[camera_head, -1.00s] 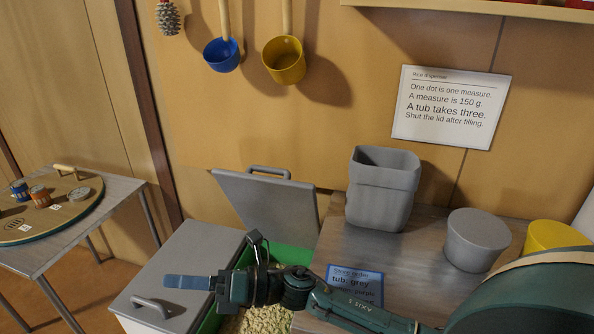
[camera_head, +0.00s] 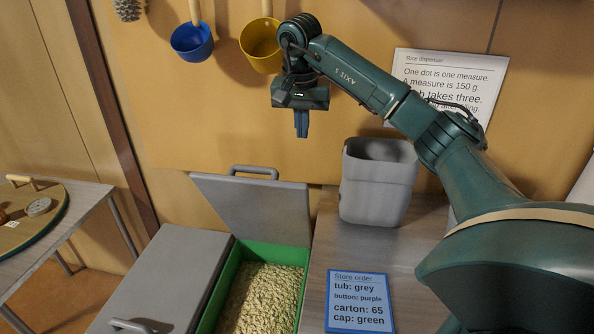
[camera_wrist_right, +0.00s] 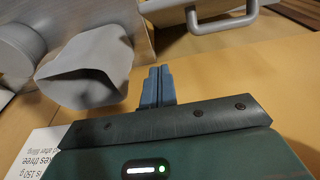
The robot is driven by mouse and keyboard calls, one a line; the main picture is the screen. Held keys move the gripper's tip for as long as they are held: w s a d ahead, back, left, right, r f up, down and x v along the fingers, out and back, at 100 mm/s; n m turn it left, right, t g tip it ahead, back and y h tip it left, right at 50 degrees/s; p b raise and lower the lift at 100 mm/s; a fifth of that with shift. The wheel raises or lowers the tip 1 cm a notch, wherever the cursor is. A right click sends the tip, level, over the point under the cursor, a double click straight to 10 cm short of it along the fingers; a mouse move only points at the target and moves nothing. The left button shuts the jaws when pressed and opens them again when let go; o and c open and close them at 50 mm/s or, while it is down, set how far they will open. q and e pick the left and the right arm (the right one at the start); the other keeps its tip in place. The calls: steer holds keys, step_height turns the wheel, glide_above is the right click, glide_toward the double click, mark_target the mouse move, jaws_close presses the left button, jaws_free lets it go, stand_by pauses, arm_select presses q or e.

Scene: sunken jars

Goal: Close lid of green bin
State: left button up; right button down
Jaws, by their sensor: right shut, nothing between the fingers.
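The green bin (camera_head: 229,279) stands open, full of pale grain. Its grey lid (camera_head: 258,207) is tipped up and leans back near the wall, with a handle (camera_head: 253,171) along its top edge. In the right wrist view the lid (camera_wrist_right: 200,10) and its handle (camera_wrist_right: 228,22) show at the top. My right gripper (camera_head: 302,136) is shut and empty, fingers pointing down, above and behind the raised lid and apart from it. It also shows in the right wrist view (camera_wrist_right: 157,72). My left gripper is not in view.
A grey tub (camera_head: 378,185) stands on the counter right of the lid; it also shows in the right wrist view (camera_wrist_right: 95,65). A closed grey lid (camera_head: 165,280) lies left of the green bin. Blue (camera_head: 192,42) and yellow (camera_head: 262,45) scoops hang on the wall. A store order card (camera_head: 358,302) lies in front.

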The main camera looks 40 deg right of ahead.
steer(key=f, duration=0.3)
steer(key=f+p, duration=0.1)
steer(key=f, duration=0.2)
steer(key=s+a+f, duration=0.1)
steer(key=f, duration=0.3)
steer(key=shift+p, duration=0.3)
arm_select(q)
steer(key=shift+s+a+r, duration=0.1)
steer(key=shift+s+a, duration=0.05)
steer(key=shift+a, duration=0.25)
arm_select(e)
steer(key=shift+s+a+f, duration=0.2)
steer(key=shift+a+f, duration=0.05)
steer(key=shift+a, duration=0.05)
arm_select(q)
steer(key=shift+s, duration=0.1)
arm_select(e)
steer(key=shift+f, duration=0.1)
